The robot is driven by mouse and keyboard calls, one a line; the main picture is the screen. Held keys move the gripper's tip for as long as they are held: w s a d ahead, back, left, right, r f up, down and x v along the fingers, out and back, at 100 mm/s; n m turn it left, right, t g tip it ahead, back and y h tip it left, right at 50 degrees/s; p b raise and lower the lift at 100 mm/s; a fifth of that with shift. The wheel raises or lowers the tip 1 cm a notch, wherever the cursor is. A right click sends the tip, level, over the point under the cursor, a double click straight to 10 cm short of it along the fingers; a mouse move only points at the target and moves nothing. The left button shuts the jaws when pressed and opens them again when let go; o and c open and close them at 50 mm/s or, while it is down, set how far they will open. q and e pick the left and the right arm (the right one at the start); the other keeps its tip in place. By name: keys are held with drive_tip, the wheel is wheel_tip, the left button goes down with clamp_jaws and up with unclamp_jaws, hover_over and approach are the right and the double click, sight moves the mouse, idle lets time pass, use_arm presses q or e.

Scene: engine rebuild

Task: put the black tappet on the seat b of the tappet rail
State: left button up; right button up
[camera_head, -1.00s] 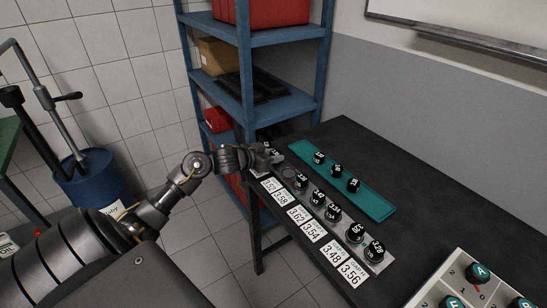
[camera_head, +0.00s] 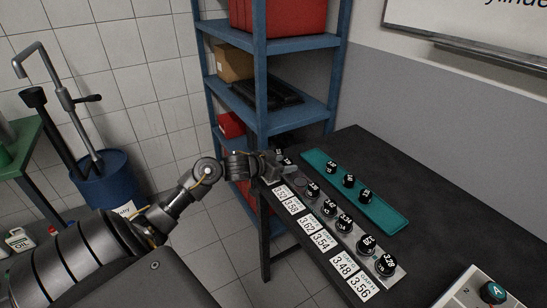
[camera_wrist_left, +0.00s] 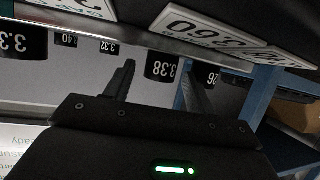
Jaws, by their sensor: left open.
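The tappet rail (camera_head: 355,258) runs along the table's left side and carries several black tappets, among them one (camera_head: 312,188) near its far end. A round seat (camera_head: 300,184) farther along is bare. Another tappet (camera_head: 287,159) is partly hidden beside my left gripper (camera_head: 277,166), which is at the rail's far end. In the left wrist view, the open left gripper (camera_wrist_left: 160,88) has a tappet marked 3.38 (camera_wrist_left: 162,66) showing between its fingers, apart from them. A tappet ending in 26 (camera_wrist_left: 212,76) shows near the right finger. I cannot tell which seat is b.
A teal tray (camera_head: 385,217) with three black tappets (camera_head: 349,181) lies right of the rail. White number cards (camera_head: 320,236) line the rail's left. A blue shelf (camera_head: 290,118) stands behind. A light panel with lettered knobs (camera_head: 465,293) is at front right. The dark table's right side (camera_head: 430,190) is clear.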

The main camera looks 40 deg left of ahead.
use_arm(q)
drive_tip(key=v, duration=1)
drive_tip(key=shift+f+p, duration=0.15)
drive_tip(key=shift+p, duration=0.15)
drive_tip(key=shift+v, duration=0.8)
